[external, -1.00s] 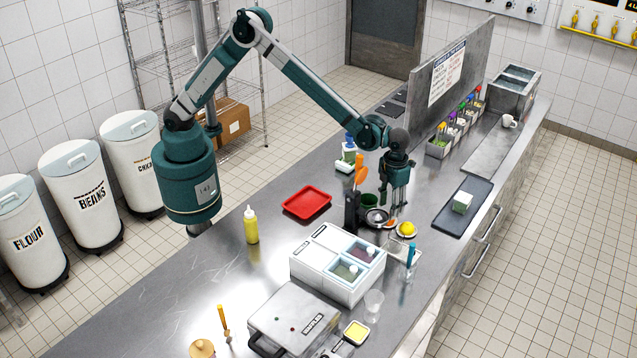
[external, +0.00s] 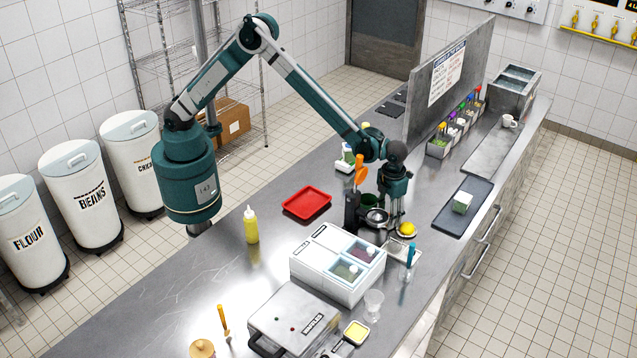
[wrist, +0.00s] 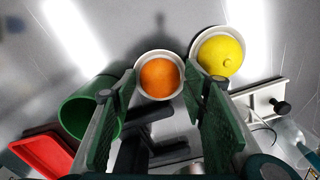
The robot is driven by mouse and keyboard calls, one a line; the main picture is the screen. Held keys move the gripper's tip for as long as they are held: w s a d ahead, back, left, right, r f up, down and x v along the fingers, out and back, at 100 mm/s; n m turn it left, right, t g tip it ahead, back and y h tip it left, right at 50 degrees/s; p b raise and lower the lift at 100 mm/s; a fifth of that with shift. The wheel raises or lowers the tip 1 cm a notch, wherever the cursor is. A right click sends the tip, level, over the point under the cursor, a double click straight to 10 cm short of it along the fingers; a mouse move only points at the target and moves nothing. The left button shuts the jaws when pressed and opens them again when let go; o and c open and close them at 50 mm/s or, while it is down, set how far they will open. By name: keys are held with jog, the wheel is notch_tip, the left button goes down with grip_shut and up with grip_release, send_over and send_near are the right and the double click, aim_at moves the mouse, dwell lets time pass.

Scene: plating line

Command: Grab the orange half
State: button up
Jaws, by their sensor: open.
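The orange half (wrist: 160,77) sits in a small white bowl (wrist: 138,64) in the upper middle of the wrist view. My gripper (wrist: 161,88) is open, with one green-padded finger on each side of the orange half as seen from the wrist. I cannot tell whether the fingers touch the bowl. In the external view my gripper (external: 390,212) points down at the counter, and it hides most or all of the orange half.
A lemon (wrist: 221,55) in its own bowl stands close on the right; it also shows in the external view (external: 408,228). A green container (wrist: 88,108) and a red tray (external: 307,203) are to the left. A black utensil holder (external: 352,212) stands close by.

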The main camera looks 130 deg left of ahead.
dwell(0.4)
jog(key=c, duration=0.7)
jog(key=shift+o, duration=0.2)
jog(key=shift+r, duration=5)
